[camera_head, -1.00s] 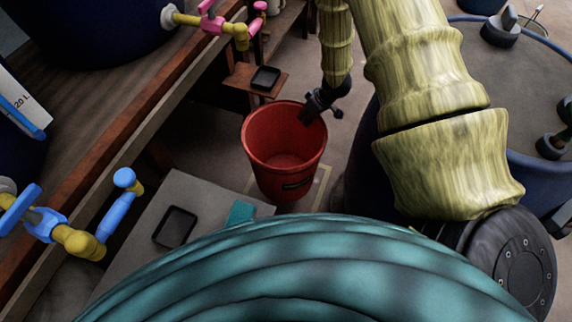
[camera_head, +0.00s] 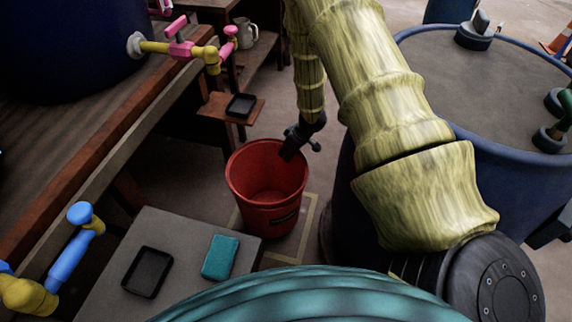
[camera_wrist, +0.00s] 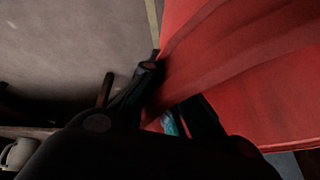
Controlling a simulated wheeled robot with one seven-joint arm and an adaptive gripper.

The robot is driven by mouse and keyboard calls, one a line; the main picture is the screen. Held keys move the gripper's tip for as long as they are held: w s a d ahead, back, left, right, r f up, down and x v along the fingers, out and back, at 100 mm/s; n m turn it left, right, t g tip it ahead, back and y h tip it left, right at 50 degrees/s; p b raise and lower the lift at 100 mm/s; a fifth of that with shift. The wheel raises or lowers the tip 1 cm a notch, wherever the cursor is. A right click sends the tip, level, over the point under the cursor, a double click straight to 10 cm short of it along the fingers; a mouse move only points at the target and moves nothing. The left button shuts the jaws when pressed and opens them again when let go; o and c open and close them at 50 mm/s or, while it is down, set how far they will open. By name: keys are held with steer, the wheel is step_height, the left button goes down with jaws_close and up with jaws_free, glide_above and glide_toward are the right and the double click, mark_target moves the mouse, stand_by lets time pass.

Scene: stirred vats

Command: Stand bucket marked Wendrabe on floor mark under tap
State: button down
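The red bucket (camera_head: 262,190) stands upright, with a dark label (camera_head: 286,219) too small to read. A pale yellow square floor mark (camera_head: 309,232) shows around its base. The bucket overlaps the mark's left and middle part; I cannot tell if it touches the floor. My gripper (camera_head: 288,151) is at the bucket's far right rim. In the wrist view the red wall (camera_wrist: 240,75) runs between my dark fingers (camera_wrist: 170,105), and they look shut on it. A tap with a pink handle (camera_head: 180,46) is at upper left, and one with a blue handle (camera_head: 70,250) at lower left.
A grey bench top (camera_head: 195,240) carries a black tray (camera_head: 148,272) and a teal block (camera_head: 220,257). A small shelf (camera_head: 215,107) with a black tray (camera_head: 240,105) is behind the bucket. A large blue vat (camera_head: 500,135) stands right. A mug (camera_head: 243,33) is at the back.

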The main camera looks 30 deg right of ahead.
mark_target(285, 162)
step_height(285, 162, down, 4)
steer(key=shift+r+b, duration=0.2)
steer(key=shift+b, duration=0.6)
steer(key=shift+f, duration=0.15)
steer(key=c, duration=1.6)
jaws_free()
steer(key=shift+c, duration=0.2)
steer(key=p+v, duration=0.5)
steer(key=v, duration=0.7)
